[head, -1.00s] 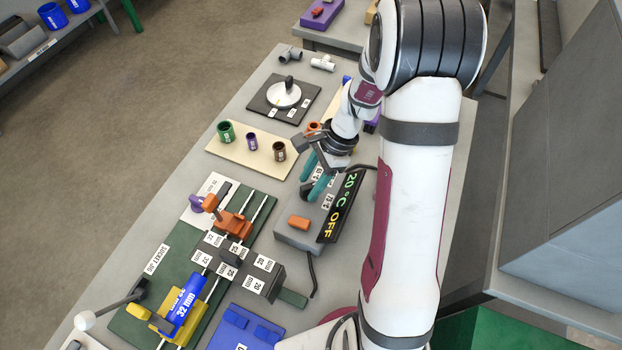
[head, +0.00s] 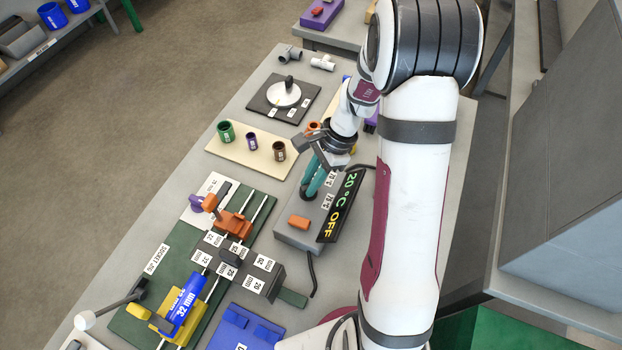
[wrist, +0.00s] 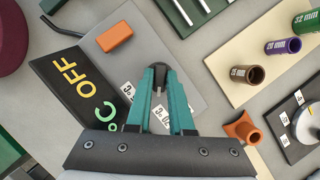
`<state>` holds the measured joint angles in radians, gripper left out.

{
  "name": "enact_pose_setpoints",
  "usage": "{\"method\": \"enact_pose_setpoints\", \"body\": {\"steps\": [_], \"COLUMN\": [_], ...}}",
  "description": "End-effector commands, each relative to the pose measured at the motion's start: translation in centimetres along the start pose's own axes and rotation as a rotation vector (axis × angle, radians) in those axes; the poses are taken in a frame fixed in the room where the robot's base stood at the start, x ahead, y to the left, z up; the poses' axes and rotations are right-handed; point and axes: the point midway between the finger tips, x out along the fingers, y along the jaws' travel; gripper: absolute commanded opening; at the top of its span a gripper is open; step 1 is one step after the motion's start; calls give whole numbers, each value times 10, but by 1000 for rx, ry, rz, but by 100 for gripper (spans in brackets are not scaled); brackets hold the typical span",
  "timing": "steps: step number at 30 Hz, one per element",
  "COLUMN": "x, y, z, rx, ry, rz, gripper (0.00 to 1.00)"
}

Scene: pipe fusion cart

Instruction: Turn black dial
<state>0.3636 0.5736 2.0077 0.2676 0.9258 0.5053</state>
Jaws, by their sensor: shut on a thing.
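The black dial (wrist: 158,76) sits on the grey control box (head: 290,237). In the wrist view, my gripper (wrist: 158,84) has its teal fingers closed on the dial, one on each side. In the head view my gripper (head: 312,187) reaches down to the far end of the box, and the dial is mostly hidden behind the fingers. White labels with temperature marks lie around the dial, partly covered by the fingers. The box's sloped black display (head: 340,215) reads "20 °C OFF" in green and yellow.
An orange switch (head: 299,222) is on the same box near the dial. A beige board (head: 232,150) with coloured sockets lies beyond it. The green socket jig (head: 150,285) with clamps and sliders is to the left. A cable runs from the box.

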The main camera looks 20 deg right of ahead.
Motion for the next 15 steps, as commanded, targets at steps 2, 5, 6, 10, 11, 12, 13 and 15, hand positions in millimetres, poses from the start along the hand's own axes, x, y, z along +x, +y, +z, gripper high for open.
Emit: {"method": "enact_pose_setpoints", "body": {"steps": [2,5,6,10,11,12,13,15], "x": [0,0,0,0,0,0,0,0], "y": [-1,-1,-1,-2,-2,-2,-3,-3], "z": [0,0,0,0,0,0,0,1], "rx": [-37,-100,-130,-235,-259,-291,-315,-369], "ry": [0,0,-1,0,0,0,0,0], "rz": [14,41,53,96,107,120,130,152], "gripper": [0,0,0,0,0,0,0,0]}}
